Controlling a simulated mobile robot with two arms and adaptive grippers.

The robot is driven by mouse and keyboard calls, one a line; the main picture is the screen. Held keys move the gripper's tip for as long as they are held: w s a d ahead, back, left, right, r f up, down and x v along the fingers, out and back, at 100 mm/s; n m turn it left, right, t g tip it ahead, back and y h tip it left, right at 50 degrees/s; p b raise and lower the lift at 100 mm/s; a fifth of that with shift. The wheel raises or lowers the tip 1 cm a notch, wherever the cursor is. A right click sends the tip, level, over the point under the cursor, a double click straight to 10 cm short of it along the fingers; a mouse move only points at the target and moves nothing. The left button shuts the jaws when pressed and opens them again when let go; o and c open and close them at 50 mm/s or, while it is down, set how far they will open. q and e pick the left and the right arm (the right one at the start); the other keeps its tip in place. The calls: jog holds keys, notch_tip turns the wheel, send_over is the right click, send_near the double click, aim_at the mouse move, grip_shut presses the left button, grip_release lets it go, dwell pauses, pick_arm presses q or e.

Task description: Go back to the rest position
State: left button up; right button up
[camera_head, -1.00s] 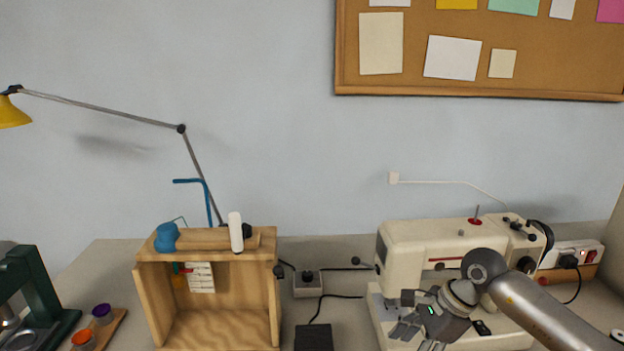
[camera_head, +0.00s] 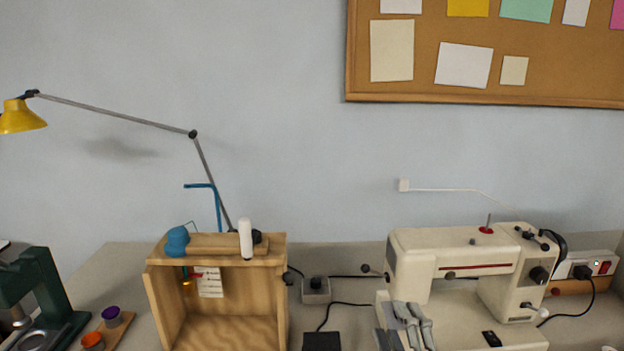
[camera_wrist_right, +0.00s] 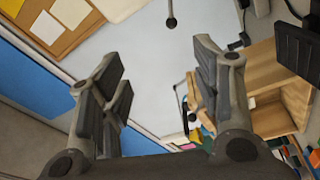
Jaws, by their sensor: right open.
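My right gripper (camera_head: 402,328) shows at the bottom of the head view, in front of the sewing machine's left part. In the right wrist view its two fingers (camera_wrist_right: 160,95) are spread wide with nothing between them. The rest of my right arm is out of the head view. My left gripper is in neither view. The cream sewing machine (camera_head: 440,240) stands on the table at the right, apart from anything held.
A wooden box shelf (camera_head: 216,250) stands left of centre, with a yellow desk lamp (camera_head: 22,117) behind at left. A dark green device (camera_head: 40,290) and a small board with two cups (camera_head: 112,317) sit at the left. A power strip (camera_head: 590,268) is at the right. A corkboard (camera_head: 440,90) hangs above.

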jog(key=s+d+f+m+g+h, duration=0.45)
jog(key=f+m, duration=0.25)
jog(key=f, duration=0.2)
jog(key=s+f+m+g+y, duration=0.1)
jog(key=s+f+m+g, duration=0.3)
jog(key=s+f+g, duration=0.55)
jog(key=s+f+m+g+y, duration=0.1)
jog(key=s+f+m+g, duration=0.15)
jog(key=s+f, duration=0.75)
jog(key=s+f+p, duration=0.1)
jog(key=s+f, duration=0.2)
jog(key=f, duration=0.8)
jog(key=s+f, duration=0.3)
jog(key=f, duration=0.7)
jog(key=s+d+f, duration=0.1)
jog(key=s+f, duration=0.6)
jog(key=s, duration=0.1)
jog(key=s+d+f+g+p, duration=0.1)
jog(key=s+d+f, duration=0.1)
jog(key=s+f, duration=0.5)
jog(key=shift+s+d, duration=0.25)
jog(key=shift+s, duration=0.1)
jog(key=shift+g+h, duration=0.25)
